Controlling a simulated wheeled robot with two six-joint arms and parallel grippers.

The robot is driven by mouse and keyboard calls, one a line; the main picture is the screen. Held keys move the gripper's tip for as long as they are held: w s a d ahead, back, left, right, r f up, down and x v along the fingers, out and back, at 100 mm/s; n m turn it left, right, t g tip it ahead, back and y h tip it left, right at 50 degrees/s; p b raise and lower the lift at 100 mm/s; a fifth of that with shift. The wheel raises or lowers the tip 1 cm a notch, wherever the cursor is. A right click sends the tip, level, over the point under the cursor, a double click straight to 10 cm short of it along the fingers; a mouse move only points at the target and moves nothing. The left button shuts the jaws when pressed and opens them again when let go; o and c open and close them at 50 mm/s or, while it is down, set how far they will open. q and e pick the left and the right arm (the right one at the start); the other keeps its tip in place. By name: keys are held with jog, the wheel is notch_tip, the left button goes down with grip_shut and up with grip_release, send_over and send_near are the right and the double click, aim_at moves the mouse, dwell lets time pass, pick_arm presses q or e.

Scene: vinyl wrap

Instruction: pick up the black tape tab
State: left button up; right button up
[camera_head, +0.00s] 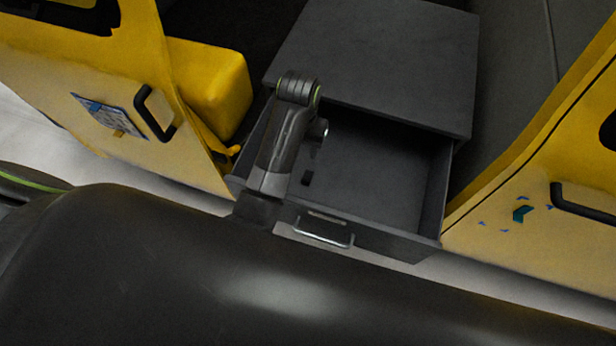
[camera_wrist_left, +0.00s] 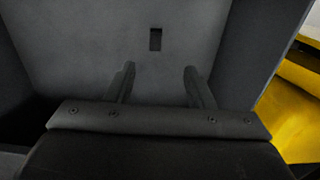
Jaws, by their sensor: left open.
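The black tape tab (camera_head: 307,178) is a small dark rectangle lying on the grey floor of the open drawer (camera_head: 375,185), near its left front part. It also shows in the left wrist view (camera_wrist_left: 155,39), where it lies flat beyond the fingertips, roughly in line with the gap between them. My left gripper (camera_wrist_left: 160,70) is open and empty, with its fingers apart and pointing at the drawer floor. In the head view my left arm reaches into the drawer and mostly hides that gripper. My right gripper is in neither view.
The dark cabinet top (camera_head: 385,60) overhangs the back of the drawer. The drawer walls stand close around the arm. A metal handle (camera_head: 324,232) is on the drawer front. Yellow panels with black handles stand on both sides, the left one bearing a patterned sheet (camera_head: 108,115).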

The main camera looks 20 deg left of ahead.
pick_arm(q)
send_over(305, 181)
jog(key=f, duration=1.1)
jog(key=shift+s+a, duration=0.1)
jog(key=shift+a, duration=0.3)
jog(key=shift+d+f, duration=0.2)
jog(key=shift+f, duration=1.15)
jog(key=shift+d+f, duration=0.2)
jog(key=shift+f, duration=1.1)
grip_shut()
